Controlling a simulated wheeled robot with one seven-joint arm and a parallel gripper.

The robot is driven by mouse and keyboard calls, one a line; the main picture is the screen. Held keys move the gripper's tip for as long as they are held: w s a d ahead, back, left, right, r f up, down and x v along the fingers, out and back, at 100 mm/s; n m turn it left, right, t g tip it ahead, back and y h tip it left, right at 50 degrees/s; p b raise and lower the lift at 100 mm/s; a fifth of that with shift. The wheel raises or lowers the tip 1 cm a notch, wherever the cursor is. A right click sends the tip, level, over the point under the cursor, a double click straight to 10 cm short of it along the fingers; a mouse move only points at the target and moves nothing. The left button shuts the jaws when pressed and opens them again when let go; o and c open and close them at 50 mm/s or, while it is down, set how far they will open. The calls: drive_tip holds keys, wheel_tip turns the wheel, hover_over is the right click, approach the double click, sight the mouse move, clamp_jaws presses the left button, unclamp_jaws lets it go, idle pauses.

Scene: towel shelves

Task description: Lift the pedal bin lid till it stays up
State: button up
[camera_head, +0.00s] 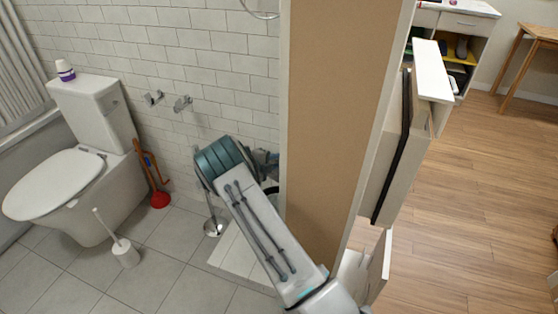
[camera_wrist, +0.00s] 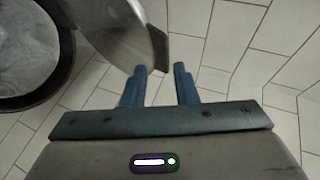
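In the wrist view the pedal bin (camera_wrist: 66,74) is at the left edge, with its dark round rim and grey inside showing. Its metallic lid (camera_wrist: 112,30) stands raised to the right of the opening, seen nearly edge-on. My gripper (camera_wrist: 161,69) is open, with two blue fingers apart and nothing seen held between them. The left fingertip is close to the lid's lower right edge; I cannot tell whether they touch. In the head view my arm hides the gripper and most of the bin.
A tan partition (camera_head: 335,120) stands right beside my arm in the head view. A toilet (camera_head: 75,185), a toilet brush (camera_head: 125,252) and a red plunger (camera_head: 160,199) are to the left. The tiled floor between them and my arm is mostly clear.

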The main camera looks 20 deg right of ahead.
drive_tip(key=v, duration=1)
drive_tip(key=shift+s+a+p, duration=0.2)
drive_tip(key=shift+a+p, duration=0.05)
drive_tip(key=shift+p, duration=0.1)
drive_tip(key=shift+r, duration=0.15)
